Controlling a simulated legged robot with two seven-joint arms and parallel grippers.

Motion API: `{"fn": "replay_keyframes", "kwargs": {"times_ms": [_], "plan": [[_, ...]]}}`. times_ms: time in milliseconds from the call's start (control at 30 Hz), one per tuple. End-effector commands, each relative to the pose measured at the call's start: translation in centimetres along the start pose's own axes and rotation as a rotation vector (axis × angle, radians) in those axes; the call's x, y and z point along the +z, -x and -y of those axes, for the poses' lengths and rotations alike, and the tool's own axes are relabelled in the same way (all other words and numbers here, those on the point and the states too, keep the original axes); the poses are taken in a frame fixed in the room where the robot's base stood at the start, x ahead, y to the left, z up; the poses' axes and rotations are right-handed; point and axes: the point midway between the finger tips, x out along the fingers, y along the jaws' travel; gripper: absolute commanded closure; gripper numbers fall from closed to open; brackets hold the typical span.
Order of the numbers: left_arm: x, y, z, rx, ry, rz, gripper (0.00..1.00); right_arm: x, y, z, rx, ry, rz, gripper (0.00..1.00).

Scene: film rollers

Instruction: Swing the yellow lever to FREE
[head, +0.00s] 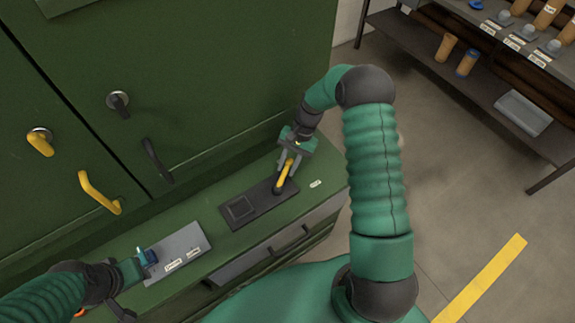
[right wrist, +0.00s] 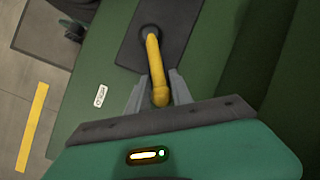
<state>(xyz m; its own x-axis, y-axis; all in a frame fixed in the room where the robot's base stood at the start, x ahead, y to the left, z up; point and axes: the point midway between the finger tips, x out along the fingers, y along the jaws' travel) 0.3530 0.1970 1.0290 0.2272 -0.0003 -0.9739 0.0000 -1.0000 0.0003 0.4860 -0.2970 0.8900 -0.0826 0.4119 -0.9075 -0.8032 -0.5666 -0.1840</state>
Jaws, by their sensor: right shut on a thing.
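The yellow lever (head: 283,177) rises from a dark plate (head: 236,213) on the green cabinet ledge. My right gripper (head: 289,162) is shut on the lever's upper end. In the right wrist view, the lever (right wrist: 153,60) runs from its dark round pivot to between the fingers of my right gripper (right wrist: 156,88). A small white label (head: 316,183) lies on the ledge to the right of the plate; it also shows in the right wrist view (right wrist: 101,96), too small to read surely. My left gripper (head: 147,261) is at the grey labelled plate; its fingers are unclear.
The green cabinet doors (head: 200,70) rise behind the ledge, with yellow handles (head: 98,193) and dark ones. A grey plate with two labels (head: 187,240) lies at the ledge's left. A shelf rack (head: 450,75) stands at the upper right. The floor between is clear.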

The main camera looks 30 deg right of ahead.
Motion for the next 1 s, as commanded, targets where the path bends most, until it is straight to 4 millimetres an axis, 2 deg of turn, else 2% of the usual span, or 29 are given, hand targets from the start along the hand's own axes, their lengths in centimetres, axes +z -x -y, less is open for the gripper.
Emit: {"fn": "replay_keyframes", "kwargs": {"times_ms": [33,67,133,433,567,667,1000], "plan": [[0.0,0.1,0.0,0.0,0.0,0.0,0.64,-0.3,0.4,0.1,-0.004,0.0,-0.011,1.0],[0.0,0.1,0.0,0.0,0.0,0.0,0.64,-0.3,0.4,0.1,-0.005,-0.001,-0.011,0.71],[0.0,0.1,0.0,0.0,0.0,0.0,0.64,-0.3,0.3,0.1,-0.004,-0.001,-0.01,0.62],[0.0,0.0,0.0,0.0,0.0,0.0,0.64,-0.1,0.2,0.1,-0.002,-0.001,-0.004,0.62],[0.1,-0.2,0.0,0.0,0.0,0.0,0.64,-0.2,1.5,0.1,-0.003,-0.001,-0.007,0.62],[0.1,-0.6,0.0,0.0,0.0,0.0,0.64,-0.3,3.8,0.1,-0.004,-0.001,-0.008,0.62],[0.3,-1.5,0.0,0.0,0.0,0.0,0.64,-0.4,13.5,0.0,-0.004,-0.001,-0.008,0.62]]}}
